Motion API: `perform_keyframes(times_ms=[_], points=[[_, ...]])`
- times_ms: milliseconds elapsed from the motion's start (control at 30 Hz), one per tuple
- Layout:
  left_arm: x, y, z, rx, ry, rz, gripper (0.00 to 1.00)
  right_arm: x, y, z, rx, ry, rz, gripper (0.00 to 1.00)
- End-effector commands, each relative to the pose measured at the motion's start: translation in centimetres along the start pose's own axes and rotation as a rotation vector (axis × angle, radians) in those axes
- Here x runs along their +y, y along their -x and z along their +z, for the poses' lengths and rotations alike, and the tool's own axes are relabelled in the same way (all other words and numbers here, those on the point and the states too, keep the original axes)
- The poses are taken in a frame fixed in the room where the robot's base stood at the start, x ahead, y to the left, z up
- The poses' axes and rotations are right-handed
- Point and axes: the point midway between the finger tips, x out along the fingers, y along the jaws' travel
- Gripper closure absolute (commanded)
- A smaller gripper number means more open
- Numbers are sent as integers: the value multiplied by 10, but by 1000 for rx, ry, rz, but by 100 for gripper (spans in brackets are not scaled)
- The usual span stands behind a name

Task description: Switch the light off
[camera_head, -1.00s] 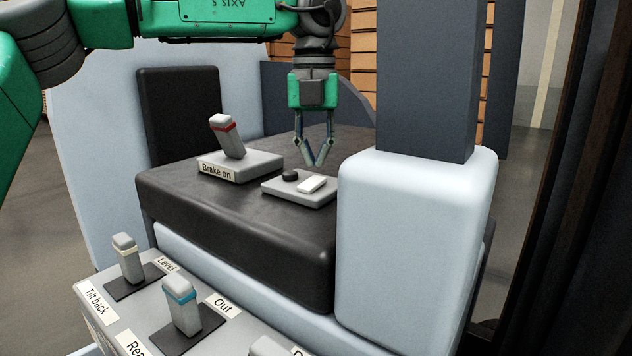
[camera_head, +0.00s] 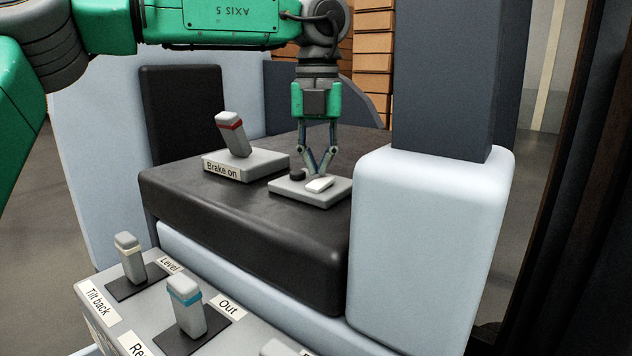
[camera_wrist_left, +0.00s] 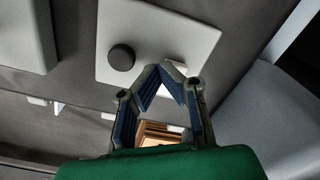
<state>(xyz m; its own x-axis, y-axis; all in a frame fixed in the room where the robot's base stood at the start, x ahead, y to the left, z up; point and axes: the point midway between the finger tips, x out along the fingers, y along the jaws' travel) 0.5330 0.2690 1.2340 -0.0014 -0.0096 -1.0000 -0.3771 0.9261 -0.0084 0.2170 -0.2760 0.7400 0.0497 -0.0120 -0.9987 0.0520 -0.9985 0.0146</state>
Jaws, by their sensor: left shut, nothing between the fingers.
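A light-grey switch plate (camera_head: 300,194) lies on the black seat-like top. It carries a round black knob (camera_head: 297,175) and a white rocker (camera_head: 319,185), which looks tilted. My left gripper (camera_head: 320,174) points down, shut and empty, with its fingertips at the far edge of the rocker; I cannot tell whether they touch. My right gripper is out of view.
A "Brake on" lever (camera_head: 232,135) with a red band stands left of the plate. A pale block (camera_head: 430,250) with a dark post (camera_head: 440,80) rises close on the right. A front panel holds more levers, one blue-banded (camera_head: 186,308).

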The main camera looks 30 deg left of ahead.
Motion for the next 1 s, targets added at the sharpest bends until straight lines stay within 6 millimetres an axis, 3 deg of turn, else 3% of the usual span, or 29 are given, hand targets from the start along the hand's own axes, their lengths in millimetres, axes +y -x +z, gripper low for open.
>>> perform_keyframes(times_ms=[267,667,1000], points=[[-9,-3,-4,-3,-3,7,100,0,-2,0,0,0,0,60],[1,-11,0,0,-2,-1,100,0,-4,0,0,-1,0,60],[-4,4,-1,-1,-2,4,100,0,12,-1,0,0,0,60]])
